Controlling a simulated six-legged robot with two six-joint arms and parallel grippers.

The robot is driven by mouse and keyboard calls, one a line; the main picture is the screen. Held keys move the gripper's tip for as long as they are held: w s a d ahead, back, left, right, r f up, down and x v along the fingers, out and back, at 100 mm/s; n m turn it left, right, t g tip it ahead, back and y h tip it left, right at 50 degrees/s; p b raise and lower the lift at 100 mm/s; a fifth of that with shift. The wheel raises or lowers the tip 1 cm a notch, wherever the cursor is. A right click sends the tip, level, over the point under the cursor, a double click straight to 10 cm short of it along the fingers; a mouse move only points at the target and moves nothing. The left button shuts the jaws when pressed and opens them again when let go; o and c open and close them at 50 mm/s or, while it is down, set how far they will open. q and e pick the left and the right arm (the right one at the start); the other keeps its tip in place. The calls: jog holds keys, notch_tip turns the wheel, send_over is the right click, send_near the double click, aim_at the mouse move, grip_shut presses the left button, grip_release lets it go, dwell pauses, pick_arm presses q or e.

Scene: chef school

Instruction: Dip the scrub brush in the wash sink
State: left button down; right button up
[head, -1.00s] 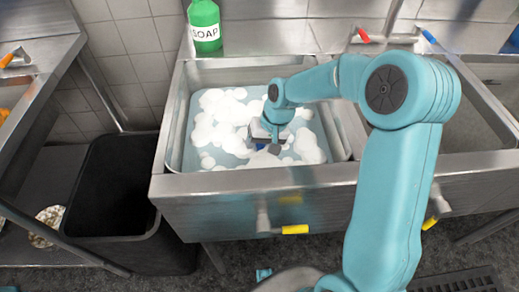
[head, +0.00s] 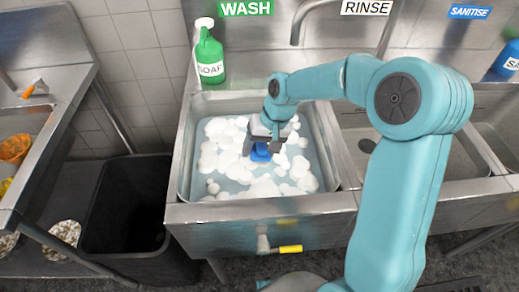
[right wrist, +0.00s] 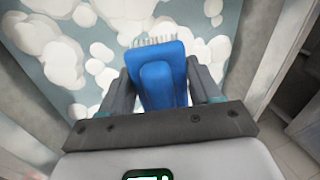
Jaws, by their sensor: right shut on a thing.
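The wash sink (head: 330,176) is filled with bluish water and white foam, under a green WASH sign (head: 246,9). My right gripper (head: 258,146) is inside the sink area, low over the foam. It is shut on the blue scrub brush (head: 261,153). In the right wrist view the blue brush (right wrist: 160,75) sits between the two fingers, with pale bristles at its far edge against the foam and water. I cannot tell how deep the bristles are. My left gripper is not in view.
A green soap bottle (head: 210,58) stands on the ledge behind the sink. The rinse sink (head: 430,160) lies to the right. A black bin (head: 125,215) stands at the left on the floor.

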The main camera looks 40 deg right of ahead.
notch_tip(320, 180, up, 11)
jog(key=p, duration=0.7)
jog(key=shift+f, duration=0.2)
